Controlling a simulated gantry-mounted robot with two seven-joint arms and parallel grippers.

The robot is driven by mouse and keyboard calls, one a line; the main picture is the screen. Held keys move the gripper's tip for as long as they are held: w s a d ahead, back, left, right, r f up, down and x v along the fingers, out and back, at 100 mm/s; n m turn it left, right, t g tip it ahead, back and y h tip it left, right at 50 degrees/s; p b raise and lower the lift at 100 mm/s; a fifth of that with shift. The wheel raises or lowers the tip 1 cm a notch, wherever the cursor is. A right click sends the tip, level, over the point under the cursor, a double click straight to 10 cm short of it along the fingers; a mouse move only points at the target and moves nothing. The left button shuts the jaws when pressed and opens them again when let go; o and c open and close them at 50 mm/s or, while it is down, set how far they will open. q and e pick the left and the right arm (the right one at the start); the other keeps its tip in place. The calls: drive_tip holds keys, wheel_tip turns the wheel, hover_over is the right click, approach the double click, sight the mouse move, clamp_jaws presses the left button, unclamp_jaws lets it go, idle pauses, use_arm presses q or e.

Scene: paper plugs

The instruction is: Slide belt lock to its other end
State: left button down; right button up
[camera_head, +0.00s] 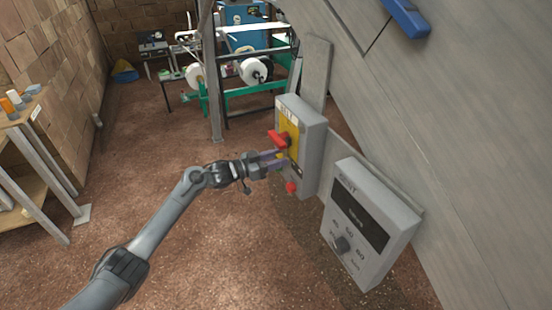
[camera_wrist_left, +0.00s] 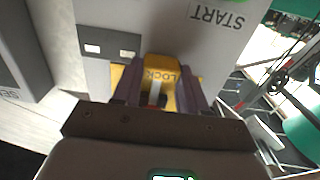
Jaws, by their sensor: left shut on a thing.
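The fingers and gripper body hide much of the grip. My right gripper is not in view.
A red button (camera_head: 291,187) sits low beside the lock box. A slanted grey panel (camera_head: 440,110) fills the right side.

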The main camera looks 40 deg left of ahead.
use_arm(q)
drive_tip(key=c, duration=1)
unclamp_jaws()
drive_tip(key=shift+r, duration=0.4)
drive_tip(key=o, duration=0.4)
drive_tip(key=shift+f, duration=0.2)
drive_tip(key=shift+s+a, duration=0.1)
drive_tip(key=shift+s, duration=0.05)
drive_tip(key=shift+s+a, duration=0.1)
drive_tip(key=shift+s, duration=0.1)
drive_tip(key=p+v, duration=0.1)
drive_tip(key=v, duration=0.9)
drive_tip(key=shift+p, duration=0.35)
drive_tip(key=shift+a, duration=0.1)
